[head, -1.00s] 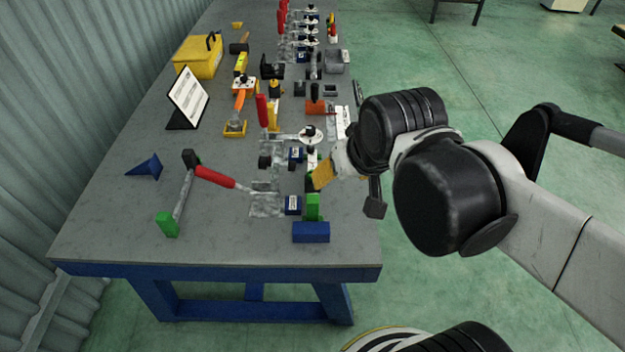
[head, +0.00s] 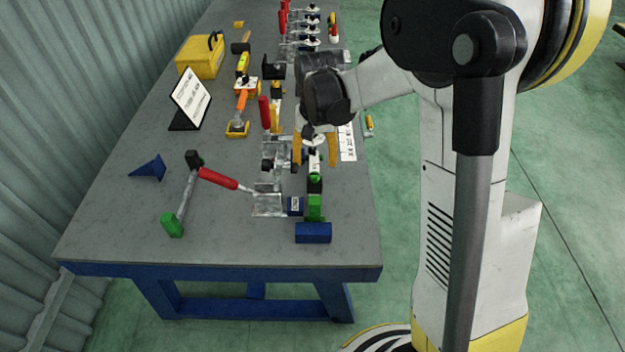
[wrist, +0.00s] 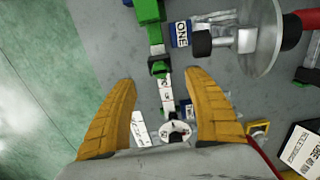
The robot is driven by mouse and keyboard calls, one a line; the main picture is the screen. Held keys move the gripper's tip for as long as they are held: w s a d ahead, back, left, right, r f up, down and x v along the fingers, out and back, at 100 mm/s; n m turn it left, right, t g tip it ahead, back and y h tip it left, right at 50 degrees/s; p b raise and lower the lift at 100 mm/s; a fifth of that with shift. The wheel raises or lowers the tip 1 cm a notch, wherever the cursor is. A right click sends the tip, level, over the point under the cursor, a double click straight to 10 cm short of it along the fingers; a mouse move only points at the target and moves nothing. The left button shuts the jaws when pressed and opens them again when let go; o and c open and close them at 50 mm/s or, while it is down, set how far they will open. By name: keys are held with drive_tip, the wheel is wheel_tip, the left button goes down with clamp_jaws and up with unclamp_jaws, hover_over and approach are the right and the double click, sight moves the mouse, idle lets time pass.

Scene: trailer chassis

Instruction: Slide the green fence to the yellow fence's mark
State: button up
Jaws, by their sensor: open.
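A green block (head: 315,208) stands at the near end of a narrow rail with white marked strips (head: 314,160); in the wrist view the block (wrist: 148,10) is cut by the top edge. A smaller green and black piece (head: 315,184) sits on the rail just beyond it, and also shows in the wrist view (wrist: 158,67). I cannot tell which green part is the fence. My gripper (head: 315,158) is open and empty, its orange fingers pointing down on either side of the rail. In the wrist view the fingertips (wrist: 158,85) are level with the small green piece. I cannot pick out the yellow fence or its mark.
A blue block (head: 313,233) lies at the near table edge. A clamp with a red handle (head: 218,178) is left of the rail. Several more clamps with upright red handles stand behind. A yellow toolbox (head: 200,56) is at the back left.

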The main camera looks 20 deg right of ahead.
sight(315, 183)
wheel_tip(315, 183, down, 10)
drive_tip(key=b, duration=0.3)
drive_tip(key=shift+r, duration=0.1)
drive_tip(key=shift+c, duration=0.5)
clamp_jaws()
